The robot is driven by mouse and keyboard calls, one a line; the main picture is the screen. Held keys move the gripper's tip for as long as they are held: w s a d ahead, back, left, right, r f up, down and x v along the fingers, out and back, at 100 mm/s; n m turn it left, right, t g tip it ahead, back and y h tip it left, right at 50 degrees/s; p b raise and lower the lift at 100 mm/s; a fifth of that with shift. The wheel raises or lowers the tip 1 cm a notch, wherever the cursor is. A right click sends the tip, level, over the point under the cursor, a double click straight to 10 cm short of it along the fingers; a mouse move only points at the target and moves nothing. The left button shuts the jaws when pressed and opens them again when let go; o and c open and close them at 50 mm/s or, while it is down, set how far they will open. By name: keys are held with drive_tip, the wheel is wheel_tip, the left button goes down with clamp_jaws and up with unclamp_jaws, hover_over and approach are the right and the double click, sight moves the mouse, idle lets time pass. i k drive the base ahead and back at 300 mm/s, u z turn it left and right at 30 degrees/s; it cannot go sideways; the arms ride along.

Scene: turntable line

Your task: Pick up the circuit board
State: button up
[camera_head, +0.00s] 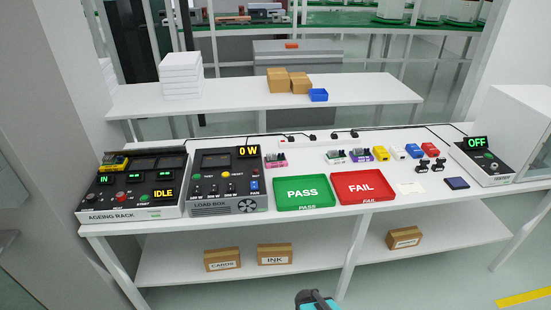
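Several small parts that may be circuit boards stand on the white bench. A yellow and green one (114,163) sits on top of the ageing rack (132,202) at the left. A pink one with pale parts on it (276,160) stands right of the load box (222,205). A similar one with white and green parts (335,156) stands behind the red tray. I cannot tell which is the task's board. My gripper (317,299) shows only in part at the bottom edge, in front of and well below the benchtop, apart from all of them. Its fingers cannot be made out.
A green PASS tray (303,206) and a red FAIL tray (364,201) lie at the bench's front edge. Purple, yellow, white and blue parts (398,152) stand behind them. A display reading OFF (476,143) is at the right. Labelled cartons (274,254) stand on the lower shelf.

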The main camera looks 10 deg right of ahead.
sight(280, 160)
drive_tip(key=u, duration=0.05)
drive_tip(key=i, duration=0.65)
drive_tip(key=u, duration=0.4)
